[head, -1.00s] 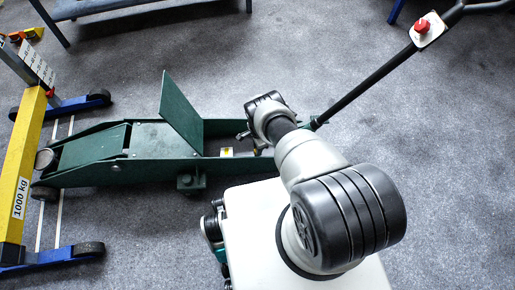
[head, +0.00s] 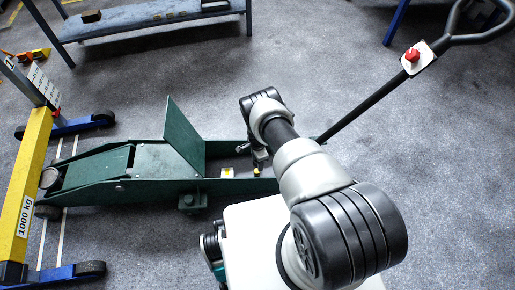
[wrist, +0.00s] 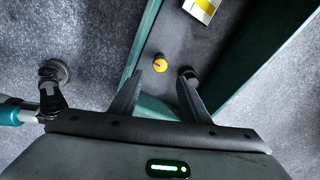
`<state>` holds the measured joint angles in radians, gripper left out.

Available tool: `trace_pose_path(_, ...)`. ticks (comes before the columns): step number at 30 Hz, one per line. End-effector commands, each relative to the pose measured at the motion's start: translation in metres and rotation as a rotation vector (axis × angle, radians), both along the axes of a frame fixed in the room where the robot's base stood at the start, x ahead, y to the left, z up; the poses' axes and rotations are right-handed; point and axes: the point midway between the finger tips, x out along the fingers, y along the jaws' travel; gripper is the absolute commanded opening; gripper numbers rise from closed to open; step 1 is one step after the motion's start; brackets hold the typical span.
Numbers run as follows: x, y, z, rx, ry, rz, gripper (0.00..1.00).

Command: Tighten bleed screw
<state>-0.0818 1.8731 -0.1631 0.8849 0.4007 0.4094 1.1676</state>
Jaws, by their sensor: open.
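The green trolley jack (head: 75,193) lies on the floor, with its hinged plate (head: 184,135) standing up. The bleed screw looks like a small yellow knob (wrist: 160,63) with a dark mark on top, inside the jack's channel. It also shows as a small yellow spot under my wrist in the head view (head: 256,171). My gripper (wrist: 161,77) is open and empty. In the wrist view its two fingers point toward the knob, which appears between and just beyond the fingertips. I cannot tell the height gap. In the head view my wrist mostly hides the gripper.
A yellow label (head: 227,173) sits in the channel near the knob. The jack's long handle (head: 372,99), with a red button (head: 412,55), slants up right. A yellow 1000 kg crane leg (head: 30,180) stands left. A blue bench (head: 150,14) is behind. Grey floor between is clear.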

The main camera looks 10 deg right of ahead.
Motion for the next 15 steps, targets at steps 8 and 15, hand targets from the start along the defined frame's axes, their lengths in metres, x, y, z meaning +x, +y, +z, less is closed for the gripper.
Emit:
trace_pose_path(8,0.001,0.0,0.069,0.0,-0.001,0.0,0.42)
trace_pose_path(15,0.0,0.0,0.095,0.0,0.0,0.0,0.42)
